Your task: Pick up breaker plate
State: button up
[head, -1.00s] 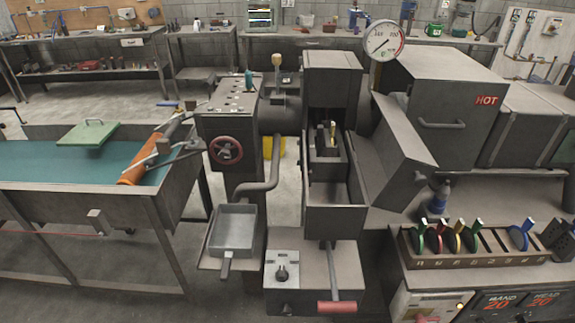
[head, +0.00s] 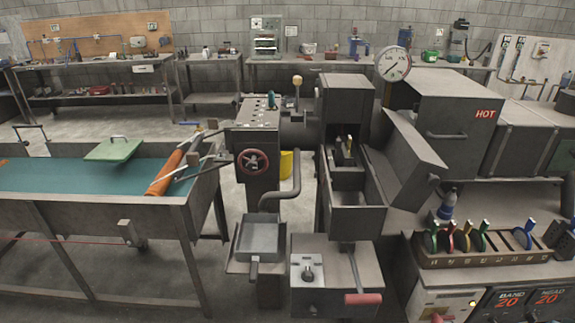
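I cannot single out the breaker plate for certain. A wooden rack (head: 480,261) at the lower right holds upright round plates with coloured handles: a green one (head: 433,237), a red one (head: 449,237), a yellow one (head: 465,238), a second green one (head: 482,237) and a blue one (head: 526,235). Some slots between the second green and blue plates are empty. A dark block with holes (head: 555,236) stands at the rack's right end and may be part of the same set. The rack's slot labels are too small to read. My gripper is not in view.
A dark machine with a hinged cover (head: 410,158) and gauge (head: 393,63) stands in the middle. A hot oven-like box (head: 455,110) is behind the rack. A blue bottle (head: 447,203) stands near the rack. A long teal-bottomed trough (head: 75,185) fills the left.

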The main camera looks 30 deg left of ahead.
aim_at(341, 159)
jog(key=u, duration=1.1)
jog(key=i, duration=1)
